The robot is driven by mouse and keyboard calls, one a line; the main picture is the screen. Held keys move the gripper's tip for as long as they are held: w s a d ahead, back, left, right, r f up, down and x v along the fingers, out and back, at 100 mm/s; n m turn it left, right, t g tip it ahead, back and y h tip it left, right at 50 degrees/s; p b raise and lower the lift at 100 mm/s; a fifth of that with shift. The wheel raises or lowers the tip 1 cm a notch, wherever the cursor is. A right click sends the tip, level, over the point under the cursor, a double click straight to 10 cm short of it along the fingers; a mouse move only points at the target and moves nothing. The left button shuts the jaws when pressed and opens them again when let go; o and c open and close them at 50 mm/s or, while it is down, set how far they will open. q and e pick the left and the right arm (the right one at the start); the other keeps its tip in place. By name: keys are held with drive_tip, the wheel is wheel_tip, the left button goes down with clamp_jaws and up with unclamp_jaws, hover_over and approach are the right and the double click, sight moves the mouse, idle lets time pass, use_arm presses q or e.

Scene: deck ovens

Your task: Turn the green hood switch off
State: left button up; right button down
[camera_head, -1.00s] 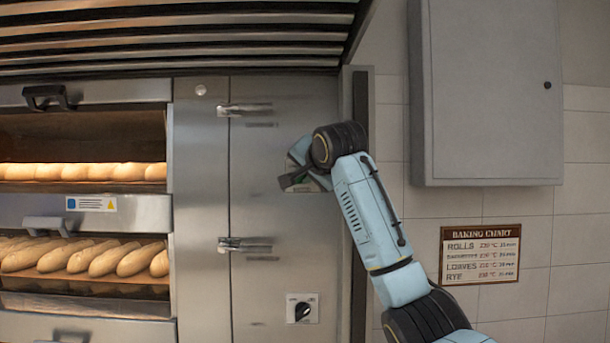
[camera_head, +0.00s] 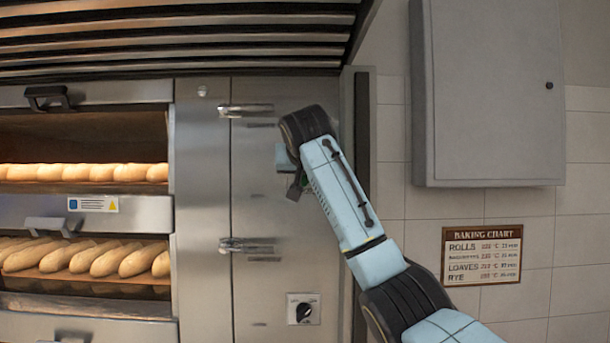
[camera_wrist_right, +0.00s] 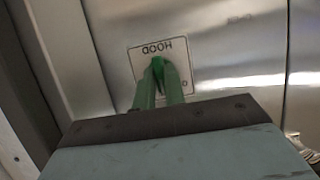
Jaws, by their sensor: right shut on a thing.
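The green hood switch (camera_wrist_right: 158,63) shows in the right wrist view on a pale plate (camera_wrist_right: 138,62) lettered HOOD, upside down in that picture. My right gripper (camera_wrist_right: 158,74) has its two green fingers drawn together at the switch, shut on it. How far the switch is turned is hard to tell, as the fingers cover most of it. In the head view my right gripper (camera_head: 290,175) is at the steel panel (camera_head: 258,205) right of the ovens, and my arm hides the switch there. My left gripper is not in view.
A black rotary knob (camera_head: 303,311) sits lower on the same panel, below two latch handles (camera_head: 245,245). Bread decks (camera_head: 90,172) are on the left. A grey wall cabinet (camera_head: 490,95) and a baking chart (camera_head: 482,254) are on the right. The slatted hood (camera_head: 180,40) hangs above.

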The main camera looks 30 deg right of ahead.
drive_tip(key=n+h, duration=0.1)
drive_tip(key=n, duration=0.1)
drive_tip(key=n+g+h, duration=0.1)
drive_tip(key=n, duration=0.1)
drive_tip(key=n+h, duration=0.1)
drive_tip(key=n, duration=0.1)
drive_tip(key=shift+w+a+h, duration=0.15)
drive_tip(key=shift+a+h, duration=0.1)
drive_tip(key=shift+h, duration=0.05)
idle(0.5)
drive_tip(key=c, duration=1.5)
unclamp_jaws()
drive_tip(key=shift+o, duration=0.2)
drive_tip(key=b+v, duration=0.5)
drive_tip(key=v, duration=0.8)
drive_tip(key=shift+a, duration=0.35)
